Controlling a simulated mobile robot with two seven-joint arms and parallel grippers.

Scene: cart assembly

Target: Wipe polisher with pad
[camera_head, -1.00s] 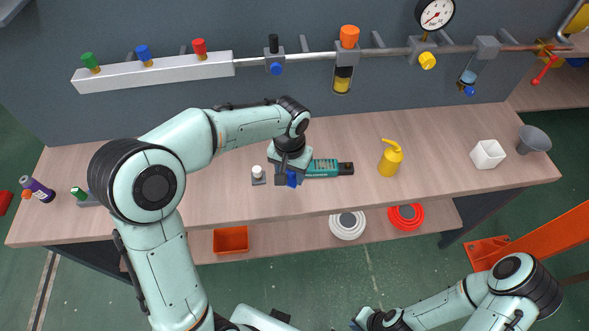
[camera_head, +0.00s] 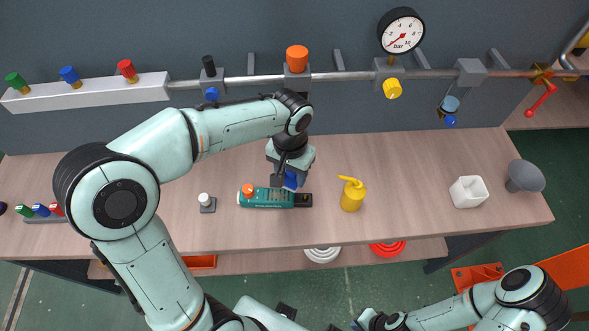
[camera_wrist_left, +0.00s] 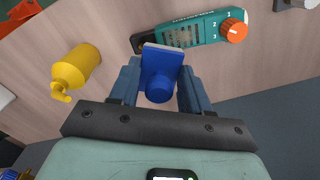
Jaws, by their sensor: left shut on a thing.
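The polisher is a teal hand tool (camera_head: 268,198) with an orange dial at its left end and a dark right end. It lies on the bench, and also shows at the top of the left wrist view (camera_wrist_left: 197,32). My left gripper (camera_head: 290,177) is shut on a blue pad (camera_wrist_left: 161,68) with a round blue grip. The pad (camera_head: 291,182) is just behind the polisher, near its dark end. In the left wrist view its edge overlaps the polisher's outline; I cannot tell whether they touch. My right gripper is outside the views; only part of that arm shows.
A yellow bottle (camera_head: 352,197) stands right of the polisher. A small grey block with a white knob (camera_head: 206,203) is left of it. A pipe with valves (camera_head: 350,76) runs behind the bench.

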